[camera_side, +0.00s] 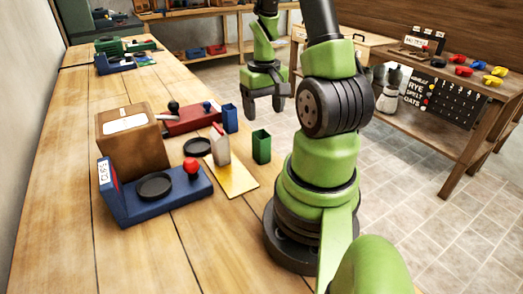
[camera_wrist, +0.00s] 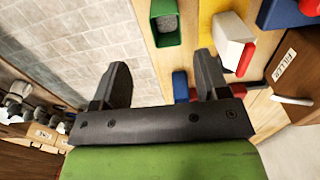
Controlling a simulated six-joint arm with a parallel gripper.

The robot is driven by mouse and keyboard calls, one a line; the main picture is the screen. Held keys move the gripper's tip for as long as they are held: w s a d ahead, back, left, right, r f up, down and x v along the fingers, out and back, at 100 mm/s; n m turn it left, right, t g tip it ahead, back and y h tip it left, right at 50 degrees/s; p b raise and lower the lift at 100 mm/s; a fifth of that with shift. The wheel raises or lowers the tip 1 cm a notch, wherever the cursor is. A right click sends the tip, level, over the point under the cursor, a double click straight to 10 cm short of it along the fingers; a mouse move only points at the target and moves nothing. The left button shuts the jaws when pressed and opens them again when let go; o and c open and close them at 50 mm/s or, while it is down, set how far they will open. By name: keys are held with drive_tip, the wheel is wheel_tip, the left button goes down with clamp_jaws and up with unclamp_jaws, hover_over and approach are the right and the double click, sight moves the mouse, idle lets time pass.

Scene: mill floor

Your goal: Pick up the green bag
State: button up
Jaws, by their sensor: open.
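The green bag (camera_side: 261,147) is a small, box-like, upright green holder near the table's right edge, beside a yellow mat. In the wrist view the green bag (camera_wrist: 166,24) is at the top centre, its open top facing the camera, beyond my fingertips. My gripper (camera_side: 265,105) points down, open and empty, above and behind the green bag in the side view, apart from it. In the wrist view my gripper (camera_wrist: 160,78) has its fingers spread, with floor and table edge between them.
A blue holder (camera_side: 230,118) stands close by; it also shows by the right finger in the wrist view (camera_wrist: 180,85). A white-and-red block (camera_side: 220,146) stands on the yellow mat (camera_side: 238,182). A blue press (camera_side: 150,200), red press (camera_side: 190,120) and brown box (camera_side: 128,140) are left.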

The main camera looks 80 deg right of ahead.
sight(262, 134)
wheel_tip(262, 134, down, 4)
drive_tip(key=shift+a+f, duration=0.1)
drive_tip(key=shift+w+a+f, duration=0.1)
drive_tip(key=shift+a+f, duration=0.05)
drive_tip(key=shift+f, duration=1.2)
drive_tip(key=shift+w+a+f, duration=0.1)
drive_tip(key=shift+a+f, duration=0.05)
drive_tip(key=shift+f, duration=1.15)
drive_tip(key=c, duration=1)
drive_tip(key=shift+c, duration=0.2)
drive_tip(key=shift+r, duration=0.1)
